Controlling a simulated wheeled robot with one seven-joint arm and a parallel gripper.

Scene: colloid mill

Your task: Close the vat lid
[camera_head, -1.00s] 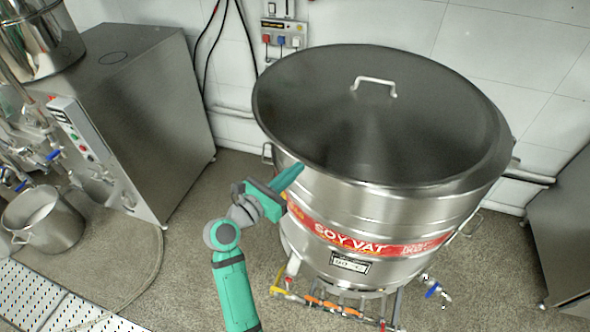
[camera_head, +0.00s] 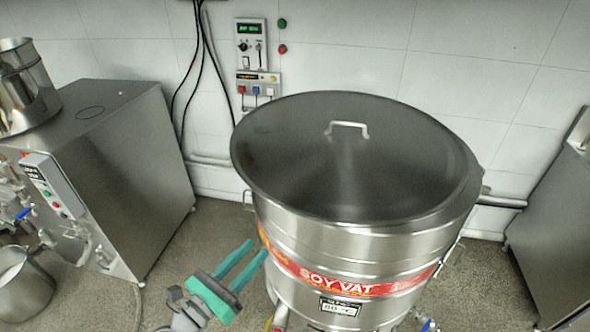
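The soy vat (camera_head: 345,240) is a large round steel tank with a red label band, standing right of centre. Its lid (camera_head: 290,165) is a dark, shiny steel disc across the top, with a pale bar handle (camera_head: 347,127) standing up from it. I cannot tell whether the lid sits fully flat on the rim. My gripper (camera_head: 257,248) is green, at the lower left of the vat and below its rim. Its two fingers are apart with nothing between them, pointing up and right. I cannot tell whether a fingertip touches the vat wall.
A steel cabinet machine (camera_head: 120,160) stands at left, with a steel pot (camera_head: 22,290) on the floor by it. A wall control panel (camera_head: 252,48) and hanging black cables are behind the vat. Another steel unit (camera_head: 555,220) is at right. Floor shows between machine and vat.

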